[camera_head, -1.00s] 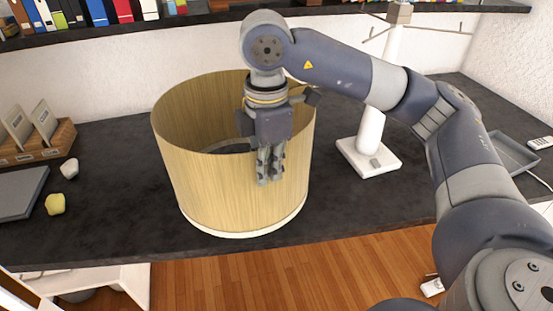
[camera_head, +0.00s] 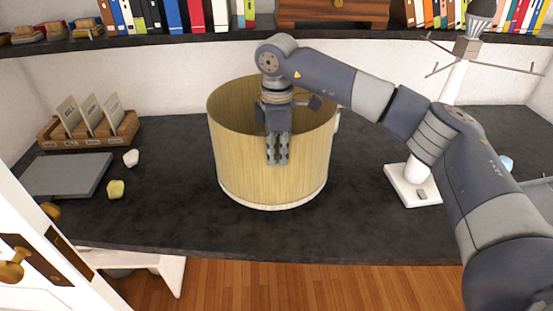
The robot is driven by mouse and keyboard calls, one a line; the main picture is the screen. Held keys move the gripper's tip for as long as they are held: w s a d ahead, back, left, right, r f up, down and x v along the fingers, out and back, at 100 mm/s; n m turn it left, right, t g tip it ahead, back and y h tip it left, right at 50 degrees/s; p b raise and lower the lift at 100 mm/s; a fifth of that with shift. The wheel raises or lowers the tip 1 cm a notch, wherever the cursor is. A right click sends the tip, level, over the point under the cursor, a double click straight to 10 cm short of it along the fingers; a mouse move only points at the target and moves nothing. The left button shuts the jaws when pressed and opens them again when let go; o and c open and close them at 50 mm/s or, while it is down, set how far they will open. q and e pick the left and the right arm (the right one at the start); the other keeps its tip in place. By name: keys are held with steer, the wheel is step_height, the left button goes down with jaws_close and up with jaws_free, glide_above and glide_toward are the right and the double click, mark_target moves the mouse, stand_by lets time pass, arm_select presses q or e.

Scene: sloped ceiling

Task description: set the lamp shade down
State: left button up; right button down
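The lamp shade (camera_head: 245,165) is a wide, open-topped wooden-looking cylinder with a pale lower rim. It is upright over the middle of the dark desk (camera_head: 180,205). Its bottom rim is at or very close to the desk top; I cannot tell if it touches. My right gripper (camera_head: 278,148) points down at the shade's near wall and is shut on it. One finger shows outside the wall, and the other is hidden behind it. The white lamp stand (camera_head: 412,187), with a bulb and thin arms on top, stands to the right, partly behind my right arm. My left gripper is not in view.
A grey slab (camera_head: 68,175), a white stone (camera_head: 131,158), a yellow stone (camera_head: 115,190) and a wooden card holder (camera_head: 90,138) are at the left. A bookshelf (camera_head: 240,39) runs along the back. A white door (camera_head: 45,265) is at the lower left. Bare desk surrounds the shade.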

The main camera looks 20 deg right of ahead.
steer(key=f, duration=0.2)
steer(key=f+p, duration=0.1)
steer(key=shift+w+f, duration=0.25)
steer(key=shift+f, duration=0.15)
steer(key=c, duration=1.8)
jaws_free()
step_height(320, 180, up, 12)
steer(key=shift+s+r+b, duration=0.15)
steer(key=shift+r+b, duration=0.05)
steer(key=shift+b, duration=0.95)
steer(key=shift+f, duration=0.1)
